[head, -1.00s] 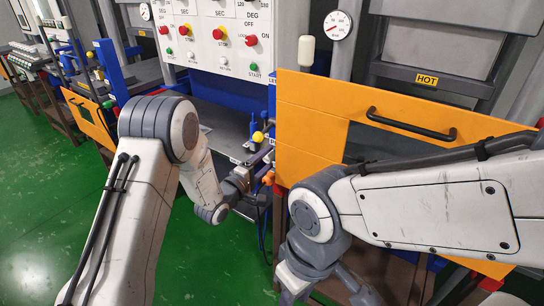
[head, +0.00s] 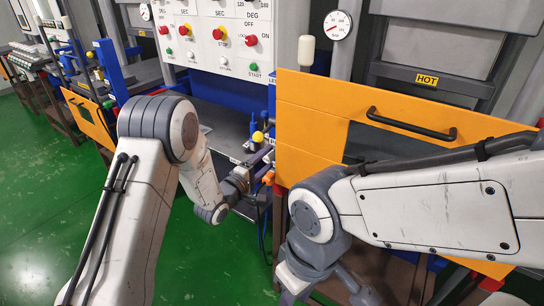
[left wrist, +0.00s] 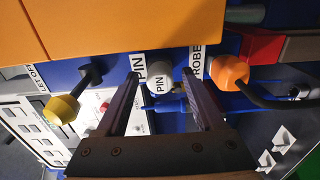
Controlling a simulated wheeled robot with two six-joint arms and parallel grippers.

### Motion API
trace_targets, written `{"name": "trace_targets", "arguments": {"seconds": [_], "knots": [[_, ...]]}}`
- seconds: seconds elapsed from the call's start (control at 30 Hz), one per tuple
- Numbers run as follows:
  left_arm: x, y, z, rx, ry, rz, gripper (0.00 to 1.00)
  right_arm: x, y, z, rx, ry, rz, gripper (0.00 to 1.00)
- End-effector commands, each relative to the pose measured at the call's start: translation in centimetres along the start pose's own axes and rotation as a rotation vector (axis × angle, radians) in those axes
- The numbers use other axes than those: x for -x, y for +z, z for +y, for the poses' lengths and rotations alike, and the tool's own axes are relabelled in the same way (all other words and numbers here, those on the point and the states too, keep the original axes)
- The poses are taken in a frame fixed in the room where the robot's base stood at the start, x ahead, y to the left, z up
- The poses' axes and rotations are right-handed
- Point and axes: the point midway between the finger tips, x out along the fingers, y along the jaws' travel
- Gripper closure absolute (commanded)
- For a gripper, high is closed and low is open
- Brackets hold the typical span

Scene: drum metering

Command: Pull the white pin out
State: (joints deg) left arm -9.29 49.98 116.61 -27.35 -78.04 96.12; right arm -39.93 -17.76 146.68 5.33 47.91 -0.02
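The white pin (left wrist: 159,77) has a round, light grey-white head marked PIN and sits in the blue panel, below the orange panel in the left wrist view. A white PIN label is just beside it. My left gripper (left wrist: 163,74) is open, with one dark fingertip on each side of the pin head. Gaps show between the head and both fingers, so I see no grip on it. In the head view my left gripper (head: 255,168) is at the blue frame, and the pin cannot be made out there. My right gripper's fingers are not visible.
A yellow knob (left wrist: 62,109) on a black stem is left of the pin, and an orange knob (left wrist: 230,72) with a black cable is right of it. The orange panel (left wrist: 150,25) is close by. A black handle (head: 410,123) crosses the orange front.

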Motion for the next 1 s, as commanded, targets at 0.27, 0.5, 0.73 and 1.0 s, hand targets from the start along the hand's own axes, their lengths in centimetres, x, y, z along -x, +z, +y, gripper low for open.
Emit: {"name": "trace_targets", "arguments": {"seconds": [0.27, 0.5, 0.73, 1.0], "knots": [[0.0, 0.0, 0.0, 0.0, 0.0, 0.0, 1.0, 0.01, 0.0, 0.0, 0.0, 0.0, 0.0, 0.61], [0.0, 0.0, 0.0, 0.0, 0.0, 0.0, 1.0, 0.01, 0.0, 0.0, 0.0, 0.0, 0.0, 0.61], [0.0, 0.0, 0.0, 0.0, 0.0, 0.0, 1.0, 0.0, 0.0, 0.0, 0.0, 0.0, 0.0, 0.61], [-0.01, 0.0, 0.0, 0.0, 0.0, 0.0, 1.0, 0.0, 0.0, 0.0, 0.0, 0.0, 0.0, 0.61]]}}
